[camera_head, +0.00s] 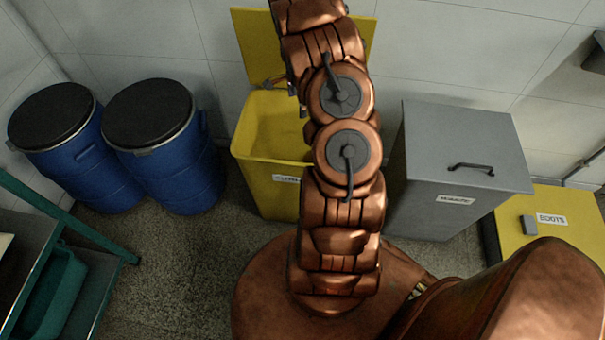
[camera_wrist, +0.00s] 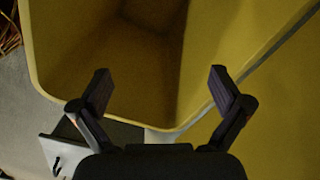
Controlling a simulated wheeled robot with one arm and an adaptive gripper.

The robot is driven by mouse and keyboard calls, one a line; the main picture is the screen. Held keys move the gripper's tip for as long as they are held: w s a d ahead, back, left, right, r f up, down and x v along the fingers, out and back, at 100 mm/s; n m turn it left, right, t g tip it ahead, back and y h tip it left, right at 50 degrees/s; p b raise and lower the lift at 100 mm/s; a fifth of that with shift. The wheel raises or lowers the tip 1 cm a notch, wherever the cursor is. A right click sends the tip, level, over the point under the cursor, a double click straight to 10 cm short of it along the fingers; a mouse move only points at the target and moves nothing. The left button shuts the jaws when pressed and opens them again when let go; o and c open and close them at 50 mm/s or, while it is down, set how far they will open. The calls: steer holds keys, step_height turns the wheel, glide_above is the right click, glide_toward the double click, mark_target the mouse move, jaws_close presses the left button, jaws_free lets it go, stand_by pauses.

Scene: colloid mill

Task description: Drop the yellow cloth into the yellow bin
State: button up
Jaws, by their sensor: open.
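The yellow bin (camera_head: 262,180) stands against the back wall with its lid (camera_head: 254,45) raised. My arm covers its right part in the head view. In the wrist view I look into the open yellow bin (camera_wrist: 75,55), and its inside is dark toward the top. My gripper (camera_wrist: 162,88) is open with its fingers spread and nothing between them. The fingertips overlap the bin's rim and inner wall in that view; their height above the rim is hard to judge. The yellow cloth is not visible in either view.
A grey lidded container (camera_head: 455,150) stands right of the bin, and a low yellow box labelled BOOTS (camera_head: 550,235) is farther right. Two blue drums (camera_head: 165,145) stand to the left. A green-framed rack (camera_head: 75,235) is at lower left. Some floor (camera_head: 175,250) is clear.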

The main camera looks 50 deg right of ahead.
steer(key=shift+r, duration=1.5)
step_height(320, 180, up, 12)
steer(key=shift+a, duration=0.1)
steer(key=s+a+r+n+p, duration=0.1)
steer(key=s+a+r+n, duration=0.3)
steer(key=a, duration=0.4)
steer(key=s+a+r+n+p, duration=0.1)
steer(key=s+a+r+n, duration=0.15)
steer(key=a+r, duration=0.4)
steer(key=s+a+r+n+p, duration=0.1)
steer(key=s+a+r+n, duration=0.25)
steer(key=a, duration=0.45)
steer(key=s+a+r+n+g+p, duration=0.1)
steer(key=s+a+r+n, duration=0.1)
steer(key=s+a+n, duration=0.4)
steer(key=s+a+r+n+p, duration=0.2)
steer(key=s+a+n, duration=0.5)
steer(key=s, duration=0.7)
steer(key=shift+a+g, duration=0.4)
steer(key=shift+a, duration=0.5)
